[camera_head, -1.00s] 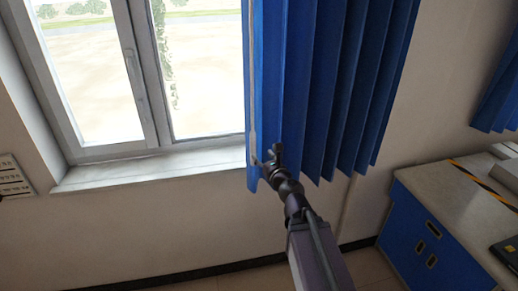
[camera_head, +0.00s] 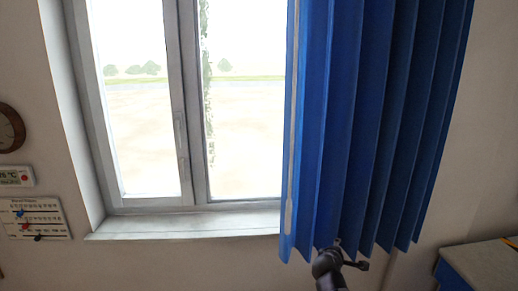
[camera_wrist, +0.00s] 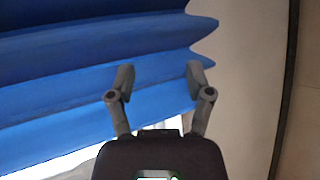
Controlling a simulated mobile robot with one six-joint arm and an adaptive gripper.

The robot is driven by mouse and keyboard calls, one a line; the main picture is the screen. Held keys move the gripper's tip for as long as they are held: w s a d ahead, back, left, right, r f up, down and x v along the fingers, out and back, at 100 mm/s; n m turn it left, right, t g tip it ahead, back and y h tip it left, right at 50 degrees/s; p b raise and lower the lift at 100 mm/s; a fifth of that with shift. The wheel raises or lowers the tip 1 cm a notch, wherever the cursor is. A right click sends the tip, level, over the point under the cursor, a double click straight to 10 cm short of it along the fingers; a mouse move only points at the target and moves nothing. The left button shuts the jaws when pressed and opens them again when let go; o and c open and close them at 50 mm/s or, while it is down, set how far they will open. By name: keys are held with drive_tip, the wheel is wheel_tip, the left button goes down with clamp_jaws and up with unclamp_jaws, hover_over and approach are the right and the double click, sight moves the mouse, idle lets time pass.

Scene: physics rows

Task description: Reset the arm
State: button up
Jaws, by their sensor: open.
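My gripper (camera_head: 349,254) shows at the bottom of the head view, in front of the lower edge of the blue curtain (camera_head: 375,120). In the wrist view my gripper (camera_wrist: 161,77) has its two fingers spread apart, with nothing between them. The blue curtain (camera_wrist: 90,65) fills the upper left behind the fingers. I cannot tell whether a finger touches the cloth. Most of my arm is out of the head view.
A closed window (camera_head: 185,110) with a white sill (camera_head: 180,225) is left of the curtain. A calendar (camera_head: 35,218), a small display (camera_head: 18,177) and a round clock (camera_head: 10,130) hang at the left. A counter (camera_head: 485,265) stands at the lower right.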

drive_tip(key=s+a+f+m+g+y, duration=0.3)
drive_tip(key=s+a+f+m+g, duration=0.1)
drive_tip(key=s+m, duration=0.3)
drive_tip(key=s+a+f+m+g+y, duration=0.3)
drive_tip(key=s+a+f+m+g, duration=0.1)
drive_tip(key=s+f+m+g, duration=0.2)
drive_tip(key=shift+s+a+f+m+g, duration=0.15)
drive_tip(key=shift+s+f+m+g, duration=0.3)
drive_tip(key=shift+s+g, duration=0.5)
idle(0.4)
drive_tip(key=shift+c, duration=0.4)
idle(0.5)
drive_tip(key=shift+s, duration=0.15)
